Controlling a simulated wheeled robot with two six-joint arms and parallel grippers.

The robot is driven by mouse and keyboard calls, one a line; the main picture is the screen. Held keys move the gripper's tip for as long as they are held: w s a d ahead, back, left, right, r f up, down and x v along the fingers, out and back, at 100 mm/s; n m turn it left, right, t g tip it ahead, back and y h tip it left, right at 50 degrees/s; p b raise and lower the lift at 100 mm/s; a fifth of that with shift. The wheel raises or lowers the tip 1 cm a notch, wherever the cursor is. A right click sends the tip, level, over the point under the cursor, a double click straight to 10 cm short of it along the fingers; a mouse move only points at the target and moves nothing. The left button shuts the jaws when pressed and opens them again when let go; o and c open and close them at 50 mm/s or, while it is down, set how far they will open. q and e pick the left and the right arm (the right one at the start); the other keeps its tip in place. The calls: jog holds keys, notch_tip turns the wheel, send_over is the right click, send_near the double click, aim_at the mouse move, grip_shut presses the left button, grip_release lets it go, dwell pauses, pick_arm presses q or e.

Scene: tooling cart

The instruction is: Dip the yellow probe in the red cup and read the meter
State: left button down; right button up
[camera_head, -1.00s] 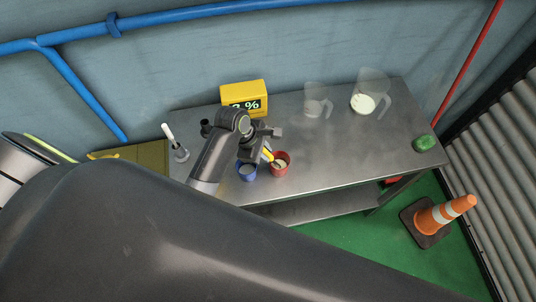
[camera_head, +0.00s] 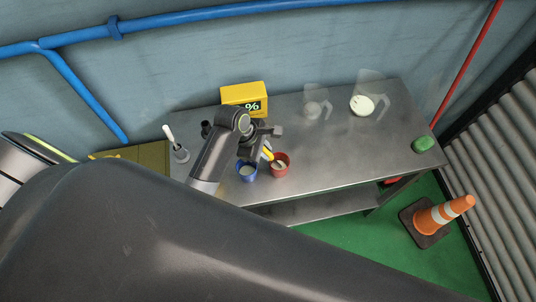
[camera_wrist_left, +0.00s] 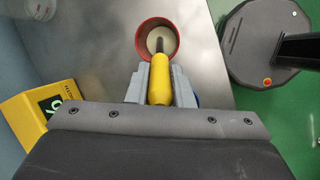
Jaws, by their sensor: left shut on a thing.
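My left gripper (camera_head: 262,146) is shut on the yellow probe (camera_wrist_left: 159,84). The probe tilts down, and its dark tip is within the rim of the red cup (camera_head: 280,167) as seen from above. The red cup (camera_wrist_left: 157,38) holds a pale content; I cannot tell whether the tip touches it. The yellow meter (camera_head: 243,93) stands at the back of the table behind my arm. Its display shows a green "%" sign, with the digits mostly hidden. The meter (camera_wrist_left: 22,121) is at the left in the wrist view, its display cut off. My right gripper is not in view.
A blue cup (camera_head: 247,174) stands just left of the red cup. A white-handled tool in a grey holder (camera_head: 182,155) is at the left. Two clear jugs (camera_head: 370,92) stand at the back right. A green lump (camera_head: 423,144) lies near the right edge. The table's right middle is clear.

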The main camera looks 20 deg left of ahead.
pick_arm(q)
jog(key=shift+r, duration=4.6)
notch_tip(320, 180, up, 4)
